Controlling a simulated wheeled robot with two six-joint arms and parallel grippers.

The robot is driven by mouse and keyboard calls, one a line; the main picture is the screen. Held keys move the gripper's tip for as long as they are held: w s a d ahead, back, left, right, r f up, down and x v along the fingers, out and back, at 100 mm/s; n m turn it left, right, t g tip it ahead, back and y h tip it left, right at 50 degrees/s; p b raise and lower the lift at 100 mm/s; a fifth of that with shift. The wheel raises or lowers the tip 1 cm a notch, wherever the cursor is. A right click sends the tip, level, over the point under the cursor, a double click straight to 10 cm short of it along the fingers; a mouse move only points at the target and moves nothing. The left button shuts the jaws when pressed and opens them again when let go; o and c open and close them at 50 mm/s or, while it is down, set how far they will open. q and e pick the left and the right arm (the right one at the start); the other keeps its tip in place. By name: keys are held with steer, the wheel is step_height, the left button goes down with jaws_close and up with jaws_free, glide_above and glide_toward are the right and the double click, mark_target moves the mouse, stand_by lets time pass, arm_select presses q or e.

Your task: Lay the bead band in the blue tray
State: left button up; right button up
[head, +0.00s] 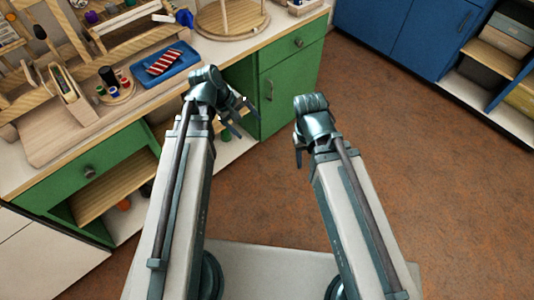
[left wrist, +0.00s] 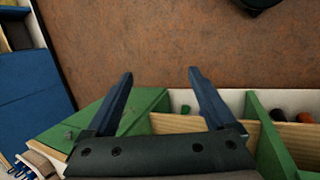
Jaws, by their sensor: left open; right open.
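The bead band (head: 165,62), striped red and white, lies in the blue tray (head: 187,57) on the counter at the upper left of the head view. No gripper touches it. My left gripper (head: 243,121) is open and empty, in front of the green cabinet and to the lower right of the tray. Its two spread fingers also show in the left wrist view (left wrist: 160,76), with nothing between them. My right gripper (head: 299,157) is open over the floor, further right, away from the counter; its fingers are partly hidden. Neither band nor tray shows in the left wrist view.
A round wooden holder with colored spools (head: 116,92) stands left of the tray. A wooden bead board (head: 62,120) lies at the counter's left. A round wooden stand (head: 232,18) is behind right. The brown floor (head: 420,150) to the right is clear.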

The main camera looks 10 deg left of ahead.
arm_select(q)
steer(key=s+d+f+m+g+y, duration=0.1)
steer(key=s+d+m+y, duration=0.4)
steer(key=m, duration=0.7)
steer(key=s+d, duration=0.2)
steer(key=s, duration=0.2)
steer(key=shift+s+d+f+g+y, duration=0.2)
steer(key=shift+d+f+g+y, duration=0.15)
steer(key=shift+d+g+y, duration=0.05)
steer(key=shift+r, duration=0.1)
step_height(320, 180, up, 10)
steer(key=p, duration=1)
steer(key=shift+r, duration=0.1)
